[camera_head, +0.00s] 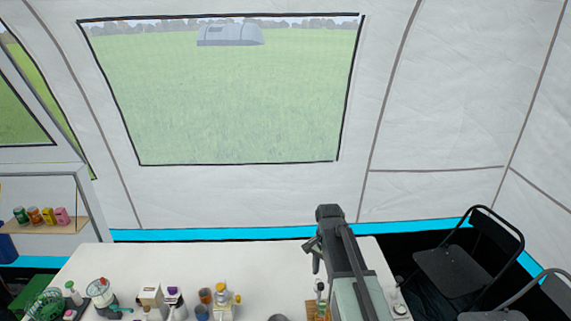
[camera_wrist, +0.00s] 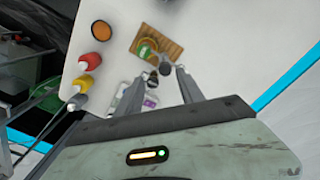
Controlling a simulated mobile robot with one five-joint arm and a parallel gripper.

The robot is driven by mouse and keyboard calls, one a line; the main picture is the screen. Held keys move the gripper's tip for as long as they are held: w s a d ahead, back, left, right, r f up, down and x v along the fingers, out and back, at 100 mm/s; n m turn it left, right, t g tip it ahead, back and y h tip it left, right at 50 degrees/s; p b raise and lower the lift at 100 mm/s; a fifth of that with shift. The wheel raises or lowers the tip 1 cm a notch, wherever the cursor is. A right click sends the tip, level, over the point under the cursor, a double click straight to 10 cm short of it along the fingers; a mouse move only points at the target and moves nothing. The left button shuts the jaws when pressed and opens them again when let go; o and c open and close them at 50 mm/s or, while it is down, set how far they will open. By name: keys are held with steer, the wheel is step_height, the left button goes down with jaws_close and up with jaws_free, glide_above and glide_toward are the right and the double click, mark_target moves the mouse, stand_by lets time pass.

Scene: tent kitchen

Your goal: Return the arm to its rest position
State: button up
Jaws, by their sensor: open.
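My arm (camera_head: 349,265) reaches up from the bottom right of the head view, over the white table (camera_head: 255,262). My gripper (camera_wrist: 163,74) shows in the wrist view with its two grey fingers apart. I see nothing clearly held between them. A small dark-topped item and a pale item with a purple mark (camera_wrist: 150,102) show between the fingers, seemingly on the table below. A wooden board (camera_wrist: 171,48) with a green-labelled jar (camera_wrist: 146,48) lies beyond the fingertips. In the head view the arm hides part of the table.
Several jars and bottles stand along the table's near edge, including a clear jar (camera_head: 100,292) and a white box (camera_head: 150,296). A black folding chair (camera_head: 455,268) stands right of the table. The table's far part is clear.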

steer(key=s+f+n+b, duration=0.1)
steer(key=s+f+n, duration=0.1)
steer(key=s+n, duration=0.7)
steer(key=s, duration=0.4)
steer(key=shift+d+f, duration=0.15)
steer(key=shift+c, duration=1)
